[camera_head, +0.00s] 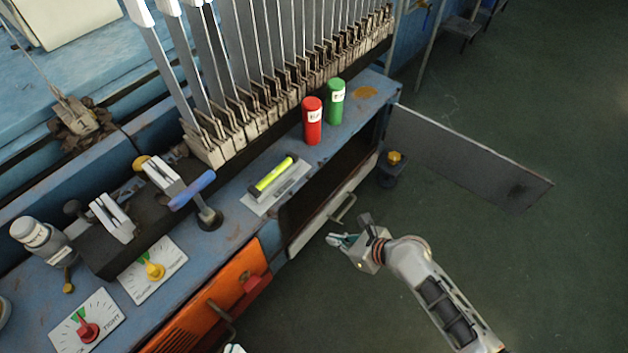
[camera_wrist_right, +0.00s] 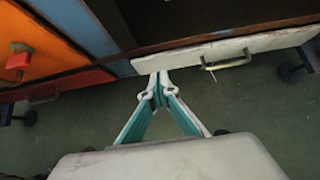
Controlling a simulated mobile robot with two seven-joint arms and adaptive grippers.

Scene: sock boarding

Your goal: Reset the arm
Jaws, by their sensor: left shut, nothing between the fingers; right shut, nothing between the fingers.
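My right gripper (camera_head: 343,240) is beside the front of the blue machine bench, low over the green floor. Its arm comes in from the lower right. In the right wrist view its teal-lined fingers (camera_wrist_right: 158,90) meet at the tips with nothing between them. Behind the tips is the pale door edge with a metal handle. Only a small pale piece of my left gripper (camera_head: 234,348) shows at the bottom edge; the rest of that arm is out of the picture.
An open grey panel (camera_head: 465,160) juts out over the floor. A pale drawer front (camera_head: 318,222) with a handle (camera_head: 343,207) and an orange door (camera_head: 215,300) are on the bench front. Red (camera_head: 312,122) and green (camera_head: 336,103) cylinders stand on top. The floor at right is clear.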

